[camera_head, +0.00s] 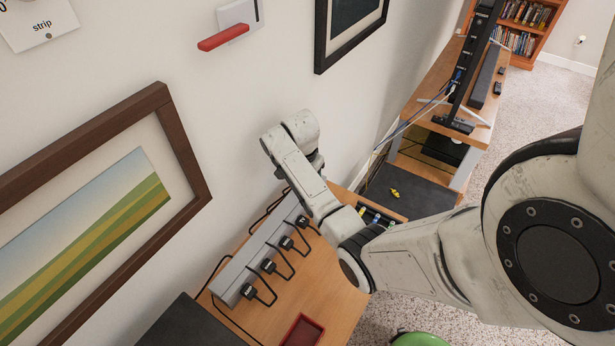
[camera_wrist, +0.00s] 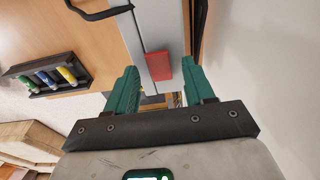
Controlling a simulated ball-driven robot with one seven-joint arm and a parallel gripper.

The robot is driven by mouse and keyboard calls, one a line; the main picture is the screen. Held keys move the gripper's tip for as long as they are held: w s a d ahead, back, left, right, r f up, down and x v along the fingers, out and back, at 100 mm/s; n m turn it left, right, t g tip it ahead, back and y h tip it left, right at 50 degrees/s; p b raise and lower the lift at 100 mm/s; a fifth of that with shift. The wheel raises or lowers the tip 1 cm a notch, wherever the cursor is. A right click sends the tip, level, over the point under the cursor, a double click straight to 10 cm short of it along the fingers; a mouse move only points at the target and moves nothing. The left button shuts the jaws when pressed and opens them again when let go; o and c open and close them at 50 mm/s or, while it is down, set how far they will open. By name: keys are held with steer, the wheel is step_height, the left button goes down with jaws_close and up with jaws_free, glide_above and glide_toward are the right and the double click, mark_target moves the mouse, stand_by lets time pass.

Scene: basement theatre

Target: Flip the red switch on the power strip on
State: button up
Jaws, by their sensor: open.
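The grey power strip (camera_head: 240,268) lies on a wooden desk along the wall, with several black plugs in it. In the wrist view the power strip (camera_wrist: 157,28) runs down from the top. Its red switch (camera_wrist: 158,66) shows between the teal fingers of my gripper (camera_wrist: 160,78). The fingers are spread apart, one to each side of the switch, and hold nothing. I cannot tell whether they touch the strip or how far above it they are. In the head view my arm hides the fingers and the red switch.
A red lever on a white plate (camera_head: 225,38) is on the wall above. A framed landscape (camera_head: 95,235) hangs at left. A small red tray (camera_head: 303,331) is on the desk (camera_head: 330,275). A dark tray with several coloured cylinders (camera_wrist: 48,78) stands beside the strip. Black cords loop over the desk.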

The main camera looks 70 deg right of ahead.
step_height(320, 180, up, 11)
steer(key=a, duration=0.1)
steer(key=shift+w+a+f+b, duration=0.15)
steer(key=shift+a+f+b, duration=0.05)
steer(key=shift+b, duration=0.1)
stand_by(0.5)
